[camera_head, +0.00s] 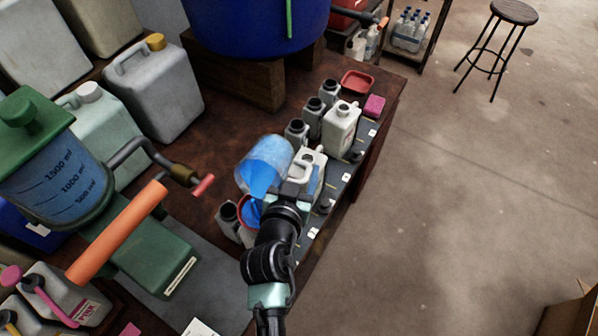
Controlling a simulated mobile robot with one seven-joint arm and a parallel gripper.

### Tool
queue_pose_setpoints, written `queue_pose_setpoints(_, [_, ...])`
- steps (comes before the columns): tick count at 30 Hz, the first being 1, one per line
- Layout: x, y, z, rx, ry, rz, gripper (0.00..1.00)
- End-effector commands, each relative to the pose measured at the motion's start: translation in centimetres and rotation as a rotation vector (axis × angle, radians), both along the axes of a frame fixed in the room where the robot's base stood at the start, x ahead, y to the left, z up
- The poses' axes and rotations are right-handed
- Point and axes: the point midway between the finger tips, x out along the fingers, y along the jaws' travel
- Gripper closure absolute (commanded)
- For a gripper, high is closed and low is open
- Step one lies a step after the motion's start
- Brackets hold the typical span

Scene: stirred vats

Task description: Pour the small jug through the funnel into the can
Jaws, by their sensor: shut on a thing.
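The small jug (268,155) is clear with blue liquid in it. It is tipped with its mouth toward the lower left. My gripper (291,190) is shut on the jug at its right side; the fingers and grip point are partly hidden. The funnel (240,207) shows as a red rim below the jug, with blue liquid at it. The blue runs from the jug down to the funnel. A grey can (247,238) shows partly under the funnel; my arm hides much of it, and I cannot see the spout inside it.
An open grey can (228,212) stands left of the funnel. White jerrycans (341,125) and more grey cans (297,131) stand along the bench edge. A red tray (357,81) and pink sponge (375,105) lie beyond. A green dispenser (140,255) with an orange handle stands left.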

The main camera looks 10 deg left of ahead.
Motion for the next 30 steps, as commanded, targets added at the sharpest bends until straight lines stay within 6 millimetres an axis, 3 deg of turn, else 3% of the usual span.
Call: queue_pose_setpoints(30, [-0.33,0.06,-0.48,-0.005,-0.087,0.001,1.0])
